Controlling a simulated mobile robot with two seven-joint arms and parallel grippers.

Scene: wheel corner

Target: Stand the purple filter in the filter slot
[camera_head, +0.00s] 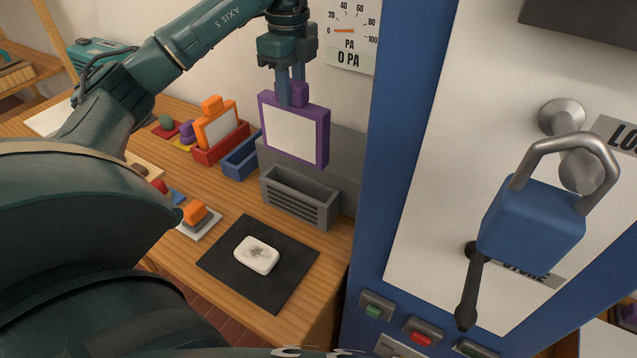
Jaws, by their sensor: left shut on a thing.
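The purple filter (293,131) is a purple frame with a pale panel and a small tab on top. My left gripper (291,98) is shut on that tab and holds the filter upright, above the slot. The filter slot (300,197) is a grey open-topped box with louvres on its front, standing on the wooden table; its inside looks empty. The filter's lower edge appears above the slot's opening, and part of the grey panel behind is hidden by it. My right gripper is not in view.
An orange filter (216,129) stands in a red holder (222,149), beside an empty blue holder (241,160). A black mat (285,289) with a white block (256,255) lies in front. A blue cabinet (377,180) with a padlock (530,224) rises at right.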

